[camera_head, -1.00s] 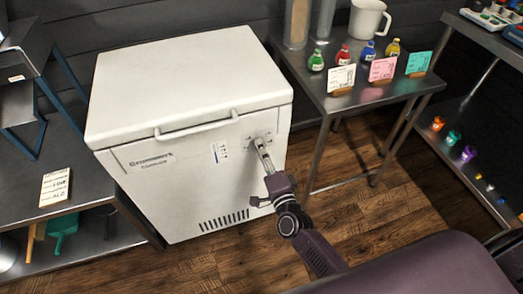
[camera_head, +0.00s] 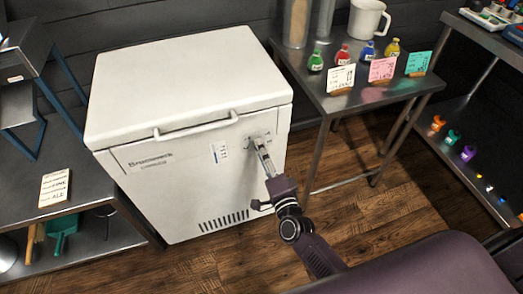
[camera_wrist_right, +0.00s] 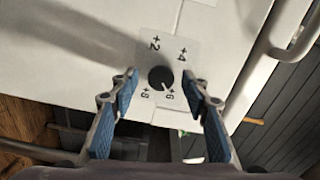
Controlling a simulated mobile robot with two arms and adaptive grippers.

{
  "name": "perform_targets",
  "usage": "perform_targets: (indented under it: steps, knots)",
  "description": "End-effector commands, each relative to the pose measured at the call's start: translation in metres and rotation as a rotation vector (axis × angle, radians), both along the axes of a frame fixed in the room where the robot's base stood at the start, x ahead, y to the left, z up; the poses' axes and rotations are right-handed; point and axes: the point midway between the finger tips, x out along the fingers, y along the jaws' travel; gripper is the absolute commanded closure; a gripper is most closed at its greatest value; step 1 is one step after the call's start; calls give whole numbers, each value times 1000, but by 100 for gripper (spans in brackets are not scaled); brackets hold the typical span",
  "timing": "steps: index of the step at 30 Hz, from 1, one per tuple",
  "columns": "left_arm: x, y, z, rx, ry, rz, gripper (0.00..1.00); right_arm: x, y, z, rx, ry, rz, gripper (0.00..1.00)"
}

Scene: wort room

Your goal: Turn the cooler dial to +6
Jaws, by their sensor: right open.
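The cooler (camera_head: 190,130) is a white chest with its lid shut. Its dial (camera_wrist_right: 160,78) is a round black knob on a pale plate (camera_wrist_right: 178,37) with numbers around it, among them +2, +4 and +6. A small light mark at the knob's lower edge appears to face the +6 label. My right gripper (camera_head: 261,148) is at the cooler's upper right front and partly hides the dial in the head view. In the right wrist view its blue-padded fingers are open, one on each side of the knob, with gaps visible. My left gripper is not in view.
A bar handle (camera_head: 195,126) juts from the cooler's front, left of the dial. A metal table (camera_head: 350,105) with small bottles and cards stands close on the right. A shelf unit (camera_head: 85,195) stands on the left. The wooden floor in front is clear.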

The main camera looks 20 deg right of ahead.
Motion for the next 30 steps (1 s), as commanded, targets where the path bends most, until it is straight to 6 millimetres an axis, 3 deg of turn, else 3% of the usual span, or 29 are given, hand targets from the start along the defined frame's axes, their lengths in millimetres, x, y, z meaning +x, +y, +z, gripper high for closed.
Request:
perform_targets:
  steps: [12,16,21,30]
  knots:
    - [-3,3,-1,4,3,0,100,-79,-3,-1,-2,3,0,57]
    - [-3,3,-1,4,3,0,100,-97,-3,0,0,2,1,57]
    - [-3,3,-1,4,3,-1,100,-109,-4,0,0,0,0,57]
    - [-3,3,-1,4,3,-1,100,-111,-4,0,0,-1,-1,57]
